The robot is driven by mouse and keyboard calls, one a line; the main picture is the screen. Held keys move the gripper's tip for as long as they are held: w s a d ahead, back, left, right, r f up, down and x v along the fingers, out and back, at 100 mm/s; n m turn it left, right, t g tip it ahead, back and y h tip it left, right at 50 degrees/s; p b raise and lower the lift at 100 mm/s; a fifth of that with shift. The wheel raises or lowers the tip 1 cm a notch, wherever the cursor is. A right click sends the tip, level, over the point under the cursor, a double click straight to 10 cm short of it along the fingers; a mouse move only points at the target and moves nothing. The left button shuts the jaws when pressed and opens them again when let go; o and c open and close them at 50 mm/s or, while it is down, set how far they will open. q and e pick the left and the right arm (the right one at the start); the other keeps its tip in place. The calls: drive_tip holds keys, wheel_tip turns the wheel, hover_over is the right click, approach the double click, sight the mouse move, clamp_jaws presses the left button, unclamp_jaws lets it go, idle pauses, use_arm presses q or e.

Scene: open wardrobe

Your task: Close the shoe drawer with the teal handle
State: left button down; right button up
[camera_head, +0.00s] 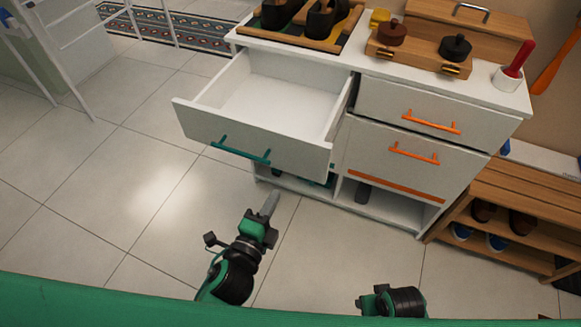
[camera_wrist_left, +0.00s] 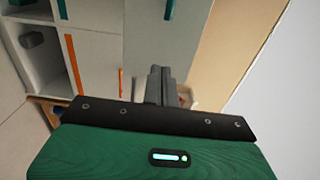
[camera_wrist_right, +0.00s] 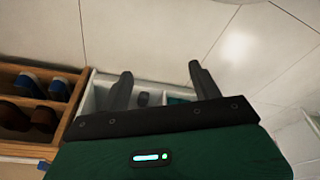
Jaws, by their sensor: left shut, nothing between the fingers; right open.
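The white drawer (camera_head: 250,135) with the teal handle (camera_head: 241,149) is pulled out at the upper left of the cabinet in the head view. Its inside looks empty. My left gripper (camera_head: 268,205) is below and in front of the drawer front, apart from the handle. Its fingers are together and empty, also in the left wrist view (camera_wrist_left: 160,85). My right arm shows only in part at the bottom of the head view, with its fingers out of sight there. In the right wrist view my right gripper (camera_wrist_right: 160,85) has its fingers spread, with nothing between them.
Two shut drawers with orange handles (camera_head: 431,122) are to the right of the open one. Open cubbies (camera_head: 380,205) are below. A wooden shoe rack (camera_head: 510,225) stands at right. Boxes and a red-handled item in a white cup (camera_head: 508,77) are on top.

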sight(294, 159)
use_arm(q)
drive_tip(key=x, duration=1)
drive_tip(key=shift+w+f+p, duration=0.1)
drive_tip(key=shift+w+p, duration=0.1)
drive_tip(key=shift+p, duration=0.15)
use_arm(e)
drive_tip(key=shift+s+f, duration=0.2)
drive_tip(key=shift+f, duration=0.75)
use_arm(q)
drive_tip(key=shift+w+d, duration=0.1)
